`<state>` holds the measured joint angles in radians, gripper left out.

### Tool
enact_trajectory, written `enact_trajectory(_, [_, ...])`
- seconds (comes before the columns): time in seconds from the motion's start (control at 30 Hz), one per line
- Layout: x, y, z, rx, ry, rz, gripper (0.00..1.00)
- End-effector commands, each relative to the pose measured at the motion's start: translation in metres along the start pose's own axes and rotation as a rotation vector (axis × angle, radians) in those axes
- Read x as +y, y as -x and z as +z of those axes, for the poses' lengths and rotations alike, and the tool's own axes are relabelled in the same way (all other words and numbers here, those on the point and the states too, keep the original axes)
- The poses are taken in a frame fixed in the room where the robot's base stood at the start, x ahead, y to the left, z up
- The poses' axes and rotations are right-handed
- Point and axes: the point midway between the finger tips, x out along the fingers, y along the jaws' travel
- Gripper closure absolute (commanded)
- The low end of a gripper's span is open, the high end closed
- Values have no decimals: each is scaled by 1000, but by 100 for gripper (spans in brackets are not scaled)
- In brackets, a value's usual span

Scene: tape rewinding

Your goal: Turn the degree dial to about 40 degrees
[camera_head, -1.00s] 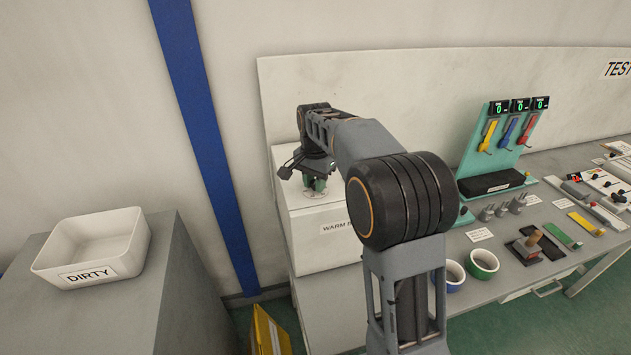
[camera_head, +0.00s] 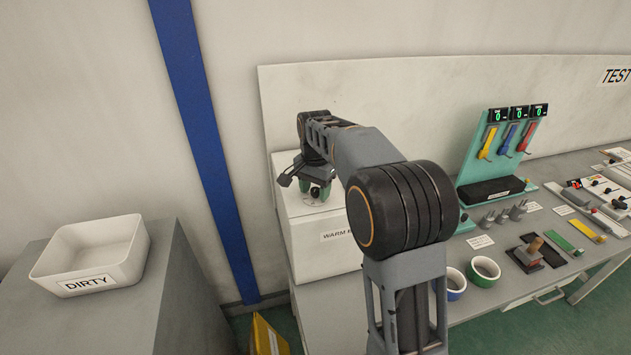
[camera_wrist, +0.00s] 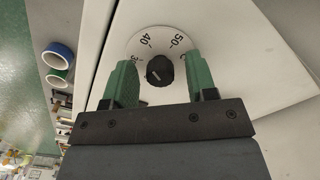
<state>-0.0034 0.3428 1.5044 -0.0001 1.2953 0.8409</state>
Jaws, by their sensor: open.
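The degree dial is a black knob (camera_wrist: 160,71) on a white round scale (camera_wrist: 162,38) in the wrist view. The marks 40 and 50 show on the scale, and a 30 is partly hidden by a finger. My gripper (camera_wrist: 162,82) is open, with its green fingers on either side of the knob and gaps between. The knob's exact pointer reading is hard to tell. In the head view the knob (camera_head: 315,192) shows at my gripper (camera_head: 312,187), on top of the white box (camera_head: 318,255) whose label begins with "WARM".
A white bin labelled DIRTY (camera_head: 95,255) stands on the left cabinet. Blue (camera_head: 452,281) and green (camera_head: 484,270) tape rolls lie right of my arm. A teal stand (camera_head: 500,150) with coloured hooks and several small tools are on the bench. A yellow object (camera_head: 268,335) is below.

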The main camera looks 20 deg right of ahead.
Motion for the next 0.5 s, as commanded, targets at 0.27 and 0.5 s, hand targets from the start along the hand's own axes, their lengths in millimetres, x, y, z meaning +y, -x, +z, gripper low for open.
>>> enact_trajectory(0.27, [-1,39,-1,5,0,-5,48])
enact_trajectory(0.5, [0,89,0,3,0,-4,48])
